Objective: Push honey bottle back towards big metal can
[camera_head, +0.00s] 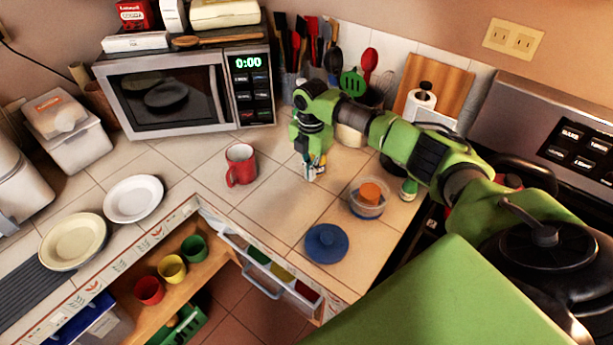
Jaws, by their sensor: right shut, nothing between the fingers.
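My right gripper (314,174) points down just above the tiled counter, at the middle of the view. Its fingers are shut, with nothing held between them. I cannot make out a honey bottle for certain; the gripper and my green right arm hide part of the counter behind them. No big metal can is clearly recognisable; grey utensil holders (291,86) stand at the back wall behind the arm. A rounded cream object (349,136) shows partly behind the arm. My left gripper is not in view.
A red mug (240,165) stands left of the gripper. A clear bowl with an orange item (370,194) and a blue lid (326,243) lie to the right and front. A microwave (186,94) stands behind. Bare counter lies between mug and lid. Below, a drawer (270,272) is open.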

